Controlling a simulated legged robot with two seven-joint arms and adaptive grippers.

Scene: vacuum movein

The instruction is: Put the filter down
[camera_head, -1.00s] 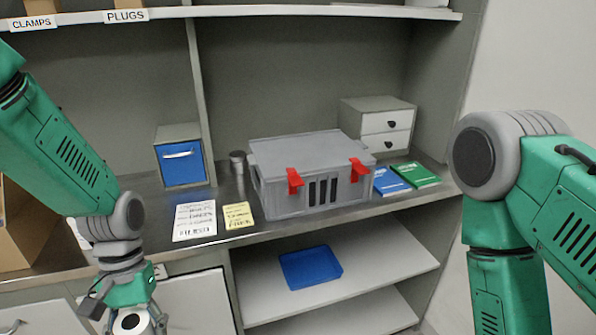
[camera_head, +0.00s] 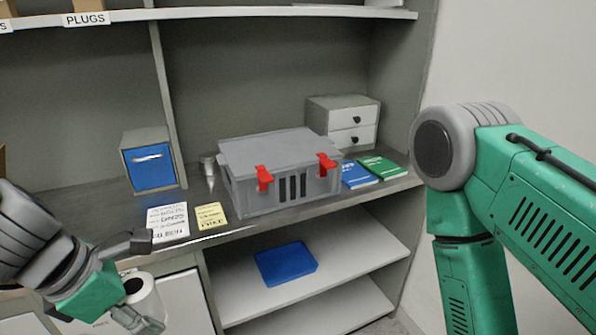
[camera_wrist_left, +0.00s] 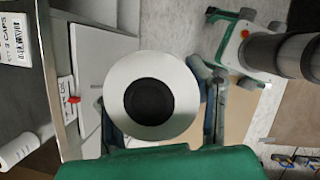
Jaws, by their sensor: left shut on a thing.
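The filter (camera_head: 143,296) is a white cylinder with a dark round hole in its end. It is at the lower left of the head view, in front of the bench. My left gripper (camera_head: 139,317) is shut on it, and the fingers are partly hidden. In the left wrist view the filter (camera_wrist_left: 184,75) shows end-on as a white ring around a black centre, with fingers on both sides. My right arm shows at the right, but its gripper is out of view.
A grey case (camera_head: 270,149) with red latches stands on the bench (camera_head: 110,207). White and yellow notes (camera_head: 210,216), a small canister (camera_head: 208,165), books (camera_head: 359,174) and drawer units (camera_head: 343,120) are beside it. A blue tray (camera_head: 286,263) lies on the shelf below.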

